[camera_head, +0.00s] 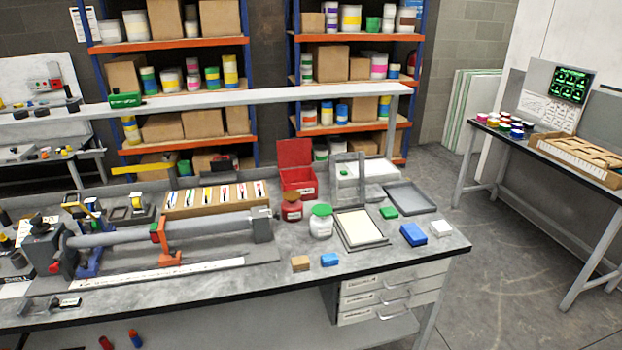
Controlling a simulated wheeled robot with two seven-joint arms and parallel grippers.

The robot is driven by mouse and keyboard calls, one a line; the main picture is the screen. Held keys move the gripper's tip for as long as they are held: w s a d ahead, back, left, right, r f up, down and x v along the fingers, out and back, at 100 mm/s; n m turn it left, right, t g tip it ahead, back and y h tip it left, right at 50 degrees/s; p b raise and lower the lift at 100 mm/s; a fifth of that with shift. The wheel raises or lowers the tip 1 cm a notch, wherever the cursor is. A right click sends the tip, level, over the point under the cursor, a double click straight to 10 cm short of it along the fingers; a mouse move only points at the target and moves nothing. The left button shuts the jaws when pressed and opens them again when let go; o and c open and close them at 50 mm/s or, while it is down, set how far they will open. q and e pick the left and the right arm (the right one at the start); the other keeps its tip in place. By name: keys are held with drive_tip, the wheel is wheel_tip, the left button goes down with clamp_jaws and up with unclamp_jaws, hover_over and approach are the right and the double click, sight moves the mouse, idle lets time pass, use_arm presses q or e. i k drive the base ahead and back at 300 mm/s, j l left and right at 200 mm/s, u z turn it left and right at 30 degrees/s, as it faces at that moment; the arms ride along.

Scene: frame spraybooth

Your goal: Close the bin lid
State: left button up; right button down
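A red bin (301,186) stands toward the back of the workbench, right of the middle. Its red lid (294,152) is raised, standing upright at the bin's back edge, so the bin is open. A label shows on the bin's front; its inside is mostly hidden. A dark red jar (291,208) stands close in front of the bin and overlaps its lower left part in the view. Neither of my grippers is in view.
A white jar with green lid (321,222) stands in front of the bin. A grey frame (349,170) is right of it; a slotted box (215,198) is left. A framed cream pad (360,228) and blue block (413,235) lie nearer.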

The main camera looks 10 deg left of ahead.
sight(292, 152)
drive_tip(key=i+l+z, duration=0.5)
drive_tip(key=i+z, duration=0.15)
drive_tip(key=i+l+z, duration=0.1)
drive_tip(key=i+z, duration=0.7)
drive_tip(key=i+j+z, duration=0.1)
drive_tip(key=i+z, duration=0.3)
drive_tip(key=i+u, duration=0.15)
drive_tip(key=i, duration=0.4)
drive_tip(key=i+l+u, duration=0.15)
drive_tip(key=i, duration=0.45)
drive_tip(key=i+l+u, duration=0.1)
drive_tip(key=i+l, duration=0.15)
drive_tip(key=i, duration=0.3)
drive_tip(key=i+j+u, duration=0.25)
drive_tip(key=u, duration=0.2)
drive_tip(key=i+u, duration=0.8)
drive_tip(key=u, duration=0.15)
drive_tip(key=i+l+u, duration=0.1)
drive_tip(key=i+u, duration=0.25)
drive_tip(key=u, duration=0.15)
drive_tip(key=i+u, duration=0.85)
drive_tip(key=i+l+u, duration=0.25)
drive_tip(key=u, duration=0.15)
drive_tip(key=i+l+u, duration=0.4)
